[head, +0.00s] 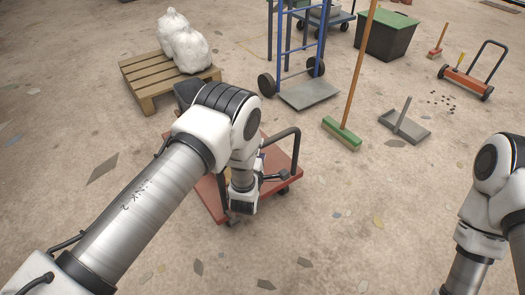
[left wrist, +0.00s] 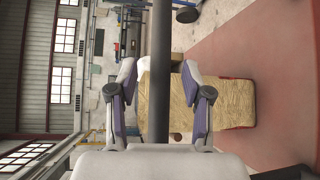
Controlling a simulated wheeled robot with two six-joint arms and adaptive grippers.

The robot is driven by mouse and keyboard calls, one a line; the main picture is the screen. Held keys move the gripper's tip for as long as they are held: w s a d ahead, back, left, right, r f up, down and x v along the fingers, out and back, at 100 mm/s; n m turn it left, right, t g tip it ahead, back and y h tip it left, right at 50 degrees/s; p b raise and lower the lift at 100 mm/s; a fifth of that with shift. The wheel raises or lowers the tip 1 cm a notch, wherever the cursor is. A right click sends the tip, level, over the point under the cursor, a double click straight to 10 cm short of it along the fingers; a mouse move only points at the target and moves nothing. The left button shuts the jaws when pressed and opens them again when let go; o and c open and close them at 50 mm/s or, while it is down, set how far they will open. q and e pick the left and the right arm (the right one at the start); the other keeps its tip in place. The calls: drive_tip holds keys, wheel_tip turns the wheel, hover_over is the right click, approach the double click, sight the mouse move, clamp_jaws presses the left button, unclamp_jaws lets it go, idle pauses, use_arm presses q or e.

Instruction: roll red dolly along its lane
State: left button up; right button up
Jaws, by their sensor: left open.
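The red dolly (head: 272,190) stands on the floor in the middle of the head view, partly hidden under my left arm. Its black handle (head: 297,150) rises at the right side. My left gripper (head: 274,173) is low over the deck beside the handle. In the left wrist view, my left gripper (left wrist: 159,88) is open, with a dark bar (left wrist: 160,40) between its fingers; clear gaps show on both sides.
A pallet (head: 150,88) with white sacks (head: 188,45) stands behind left. A blue hand truck (head: 308,95), a green-headed broom (head: 342,133) and a dustpan (head: 405,125) are behind right. A red wheeled sweeper (head: 467,82) is farther right.

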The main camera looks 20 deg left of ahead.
use_arm(q)
drive_tip(key=w, duration=0.2)
drive_tip(key=shift+w+a+f+b, duration=0.15)
drive_tip(key=shift+w+f+b, duration=0.25)
drive_tip(key=shift+w+r, duration=0.1)
drive_tip(key=shift+w, duration=0.2)
clamp_jaws()
drive_tip(key=shift+a, duration=0.1)
